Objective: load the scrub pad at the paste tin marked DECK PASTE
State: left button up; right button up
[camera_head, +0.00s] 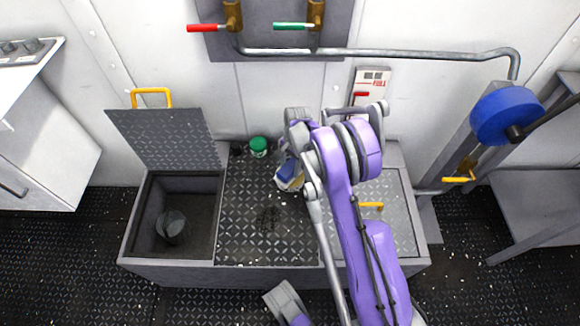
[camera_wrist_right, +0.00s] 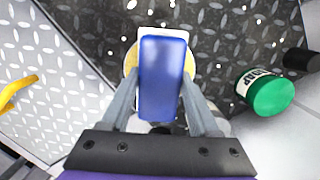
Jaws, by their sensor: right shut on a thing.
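My right gripper (camera_head: 290,180) is shut on the scrub pad, a white block with a blue back (camera_wrist_right: 164,80). In the head view the pad (camera_head: 288,184) shows only in part beside my arm, over the middle plate. A round yellow thing (camera_wrist_right: 131,62) lies behind the pad, perhaps the open paste tin. The pad covers most of it, and I see no DECK PASTE mark. I cannot tell whether pad and yellow thing touch.
A green-topped tin (camera_head: 258,146) stands at the back, its label partly readable in the wrist view (camera_wrist_right: 264,93). A dark cylinder (camera_head: 237,149) is beside it. The left locker's lid (camera_head: 165,138) is raised, with a dark bucket (camera_head: 172,227) inside. The middle plate's front is clear.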

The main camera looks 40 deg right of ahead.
aim_at(288, 168)
pick_arm(q)
jog(key=shift+f+b, duration=0.45)
pick_arm(e)
jog(key=shift+f, duration=0.55)
dwell(0.9)
pick_arm(q)
jog(key=shift+r, duration=0.1)
pick_arm(e)
jog(key=shift+r, duration=0.15)
jog(key=shift+r+p, duration=1.85)
jog(key=shift+r, duration=1.55)
pick_arm(q)
jog(key=r, duration=0.3)
jog(key=shift+s+r, duration=0.2)
jog(key=shift+r, duration=0.2)
